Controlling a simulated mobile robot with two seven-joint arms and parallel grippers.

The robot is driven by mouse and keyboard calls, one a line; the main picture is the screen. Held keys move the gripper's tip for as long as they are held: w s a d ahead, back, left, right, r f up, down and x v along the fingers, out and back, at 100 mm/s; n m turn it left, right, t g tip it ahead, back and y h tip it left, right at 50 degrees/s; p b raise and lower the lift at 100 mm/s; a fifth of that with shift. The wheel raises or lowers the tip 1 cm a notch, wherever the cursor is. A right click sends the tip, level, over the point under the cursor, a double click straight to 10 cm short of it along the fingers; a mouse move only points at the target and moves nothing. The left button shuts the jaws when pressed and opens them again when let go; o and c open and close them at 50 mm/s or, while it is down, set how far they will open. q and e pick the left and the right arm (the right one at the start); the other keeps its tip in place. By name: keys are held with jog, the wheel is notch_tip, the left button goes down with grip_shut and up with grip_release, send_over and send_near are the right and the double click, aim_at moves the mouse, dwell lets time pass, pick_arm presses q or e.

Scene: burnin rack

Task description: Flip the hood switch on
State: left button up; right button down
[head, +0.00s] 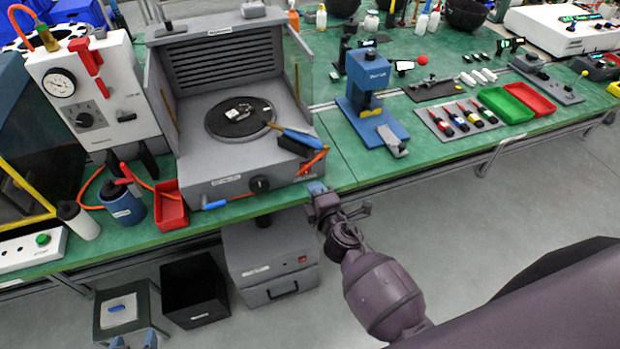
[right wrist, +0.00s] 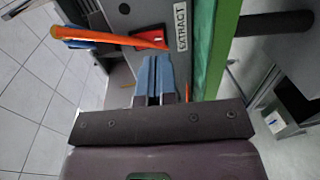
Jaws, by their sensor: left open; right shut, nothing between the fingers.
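The grey hood (head: 218,178) stands on the green bench, with a slatted back and a dark knob on its front. A small red switch (head: 304,170) sits at the right end of that front; it also shows in the right wrist view (right wrist: 148,33), beside an EXTRACT label. An orange cable partly covers it, and I cannot tell its position. My right gripper (head: 317,188) is shut and empty just below the switch; its blue fingertips (right wrist: 155,62) point toward it, and contact is unclear. My left gripper (head: 134,340) is open and empty at the bottom left, low near the floor.
A blue-handled tool (head: 300,138) lies at the hood's right front edge, near the orange cable. A red bin (head: 171,212) and blue pot (head: 124,206) stand left of the hood. A grey unit (head: 270,262) sits below the bench. Floor at right is clear.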

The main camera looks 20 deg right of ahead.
aim_at(307, 174)
pick_arm(q)
jog(key=shift+f, duration=0.2)
pick_arm(e)
jog(key=shift+w+f, duration=0.15)
jog(key=shift+w, duration=0.95)
jog(key=shift+w+f, duration=0.15)
jog(key=shift+w, duration=0.95)
pick_arm(q)
jog(key=shift+f+b, duration=0.2)
jog(key=shift+b, duration=0.15)
pick_arm(e)
jog(key=shift+w+f, duration=0.1)
jog(key=shift+w, duration=0.05)
pick_arm(q)
jog(key=shift+s, duration=0.15)
